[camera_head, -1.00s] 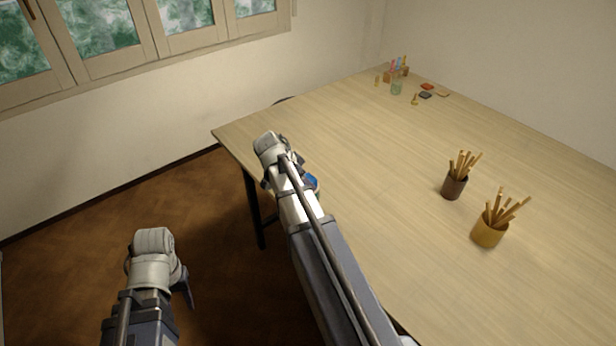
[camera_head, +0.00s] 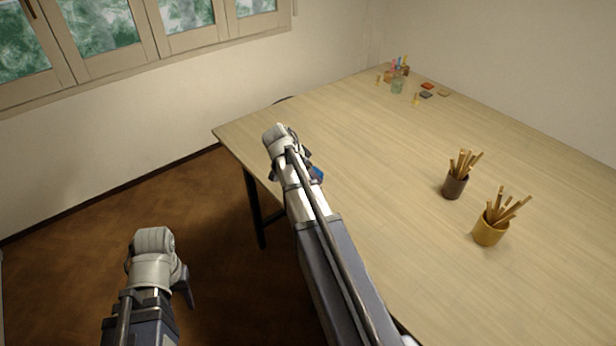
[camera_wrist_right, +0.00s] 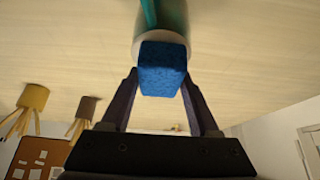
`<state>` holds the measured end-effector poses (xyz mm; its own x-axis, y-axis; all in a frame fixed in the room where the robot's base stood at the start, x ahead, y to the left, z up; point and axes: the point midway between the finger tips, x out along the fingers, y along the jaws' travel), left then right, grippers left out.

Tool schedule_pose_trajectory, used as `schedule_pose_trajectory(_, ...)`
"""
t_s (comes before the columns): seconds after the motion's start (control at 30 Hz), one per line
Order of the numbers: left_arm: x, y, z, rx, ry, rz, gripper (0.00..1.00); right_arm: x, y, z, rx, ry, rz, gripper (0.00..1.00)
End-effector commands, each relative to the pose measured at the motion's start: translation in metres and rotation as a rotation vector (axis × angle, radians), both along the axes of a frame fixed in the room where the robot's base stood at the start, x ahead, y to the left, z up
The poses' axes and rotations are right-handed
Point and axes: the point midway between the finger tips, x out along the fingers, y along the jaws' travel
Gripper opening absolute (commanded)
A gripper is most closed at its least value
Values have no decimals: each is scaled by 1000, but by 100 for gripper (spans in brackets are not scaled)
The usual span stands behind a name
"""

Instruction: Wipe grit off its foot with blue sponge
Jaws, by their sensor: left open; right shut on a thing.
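My right gripper (camera_wrist_right: 160,84) is shut on the blue sponge (camera_wrist_right: 162,72), which shows between its two dark fingers in the right wrist view. A teal vessel (camera_wrist_right: 173,14) with a pale bottom rim (camera_wrist_right: 158,40) is just beyond the sponge. The sponge overlaps that rim in the picture; I cannot tell whether they touch. In the head view the sponge (camera_head: 317,173) is a small blue patch beside my right arm over the table's near-left side, and my arm hides the vessel. My left gripper (camera_head: 186,288) is open, off the table at lower left, its fingers partly hidden.
The wooden table (camera_head: 370,150) is mostly clear. A dark cup of sticks (camera_head: 454,188) and a yellow cup of sticks (camera_head: 490,232) stand at right. A glass jar (camera_head: 397,87) and small coloured pieces (camera_head: 427,86) are at the far corner.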

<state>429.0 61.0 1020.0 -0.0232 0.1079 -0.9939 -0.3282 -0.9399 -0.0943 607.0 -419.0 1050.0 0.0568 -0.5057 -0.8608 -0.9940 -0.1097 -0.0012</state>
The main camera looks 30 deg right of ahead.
Motion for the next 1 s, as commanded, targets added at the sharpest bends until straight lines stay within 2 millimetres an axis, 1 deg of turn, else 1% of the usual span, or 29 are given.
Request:
schedule_pose_trajectory(0.2, 0, 0, 0, 0, 0, 0, 50, 0, -1, 0, 0, -1, 0, 17)
schedule_pose_trajectory(0.33, 0, 0, 5, 0, 0, 0, 50, 0, -1, 5, 0, -1, 0, 17)
schedule_pose_trajectory(0.9, 0, 0, 59, 0, 0, 0, 50, 0, 0, 59, 0, -1, 1, 17)
schedule_pose_trajectory(1.0, 0, 0, 62, 0, 0, 0, 50, 0, 0, 62, 0, -1, 1, 17)
